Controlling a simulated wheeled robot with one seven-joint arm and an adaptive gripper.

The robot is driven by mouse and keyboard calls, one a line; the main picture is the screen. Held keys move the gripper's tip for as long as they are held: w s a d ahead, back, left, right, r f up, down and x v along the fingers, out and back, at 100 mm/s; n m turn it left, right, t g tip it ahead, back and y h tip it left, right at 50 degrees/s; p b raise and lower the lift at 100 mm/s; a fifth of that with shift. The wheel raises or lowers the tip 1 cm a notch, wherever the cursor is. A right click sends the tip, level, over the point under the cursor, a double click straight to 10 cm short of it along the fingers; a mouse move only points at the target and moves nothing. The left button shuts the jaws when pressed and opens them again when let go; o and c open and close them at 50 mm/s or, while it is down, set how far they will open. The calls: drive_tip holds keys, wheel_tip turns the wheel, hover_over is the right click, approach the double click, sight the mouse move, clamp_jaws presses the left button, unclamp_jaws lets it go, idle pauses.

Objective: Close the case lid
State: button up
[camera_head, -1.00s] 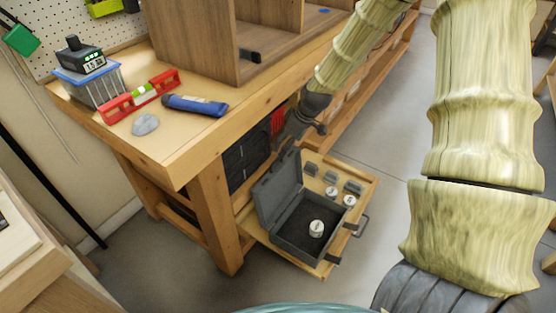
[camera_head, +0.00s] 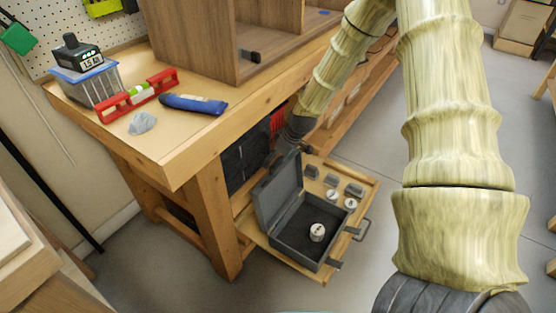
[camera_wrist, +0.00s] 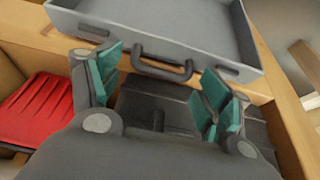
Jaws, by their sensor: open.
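The dark grey case (camera_head: 290,262) lies open on a pull-out wooden board below the bench. Its lid (camera_head: 279,190) stands raised on the left side. A white round piece (camera_head: 317,232) is inside. My gripper (camera_wrist: 162,88) is open, with teal fingertips apart and nothing between them; in the head view it is behind the lid's top edge, mostly hidden. The wrist view shows a grey shallow-walled part (camera_wrist: 205,25) with a dark handle (camera_wrist: 160,66) just beyond the fingertips. I cannot tell if the fingers touch it.
Small weights (camera_head: 351,203) sit on the board's right side. The bench (camera_head: 190,145) overhangs close to my arm. A red slotted thing (camera_wrist: 38,108) is left of my gripper. On the bench are a red level (camera_head: 137,96) and a blue-handled tool (camera_head: 193,104). Open floor lies right.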

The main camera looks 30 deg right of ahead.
clamp_jaws()
idle(0.4)
drive_tip(key=shift+d, duration=0.1)
idle(0.3)
